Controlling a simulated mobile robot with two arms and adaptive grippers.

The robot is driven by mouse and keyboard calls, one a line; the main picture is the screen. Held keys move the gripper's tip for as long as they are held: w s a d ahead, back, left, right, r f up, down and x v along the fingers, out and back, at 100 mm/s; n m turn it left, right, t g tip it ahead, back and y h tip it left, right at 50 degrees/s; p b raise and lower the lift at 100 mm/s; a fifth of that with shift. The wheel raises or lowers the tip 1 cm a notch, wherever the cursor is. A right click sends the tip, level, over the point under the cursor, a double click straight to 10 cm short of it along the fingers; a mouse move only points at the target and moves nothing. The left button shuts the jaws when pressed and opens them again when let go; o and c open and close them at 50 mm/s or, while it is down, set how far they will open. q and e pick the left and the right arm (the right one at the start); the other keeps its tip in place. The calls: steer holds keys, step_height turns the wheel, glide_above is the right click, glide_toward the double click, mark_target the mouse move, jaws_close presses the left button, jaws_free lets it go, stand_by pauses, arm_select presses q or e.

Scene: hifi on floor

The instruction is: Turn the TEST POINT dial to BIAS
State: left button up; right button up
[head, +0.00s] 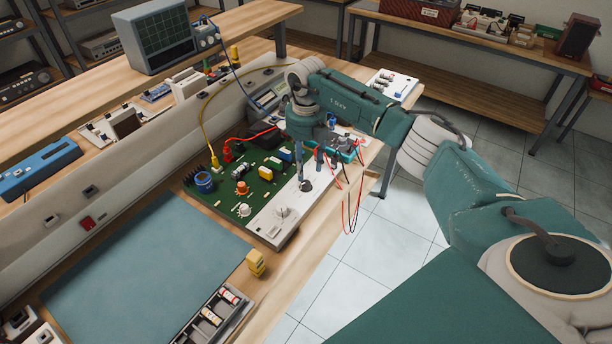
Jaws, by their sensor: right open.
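A green circuit board (240,190) with a white control strip (268,222) lies on the workbench. A dark round dial (306,186) sits on the strip, and a pale knob (283,211) sits nearer the front. The lettering is too small to read, so I cannot tell which one is TEST POINT or where it points. My right gripper (309,168) is open and points down over the strip, just above the dark dial. I cannot tell whether its fingers touch anything. My left gripper is not in view.
Red and black leads (352,205) hang over the bench's right edge beside my right gripper. A blue-grey mat (145,275) lies clear at the left. A yellow block (256,262) and a battery tray (215,318) are in front. An oscilloscope (155,38) stands on the shelf behind.

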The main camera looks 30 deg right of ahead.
mark_target(306, 183)
step_height(306, 183, up, 6)
steer(key=shift+f, duration=0.1)
stand_by(0.5)
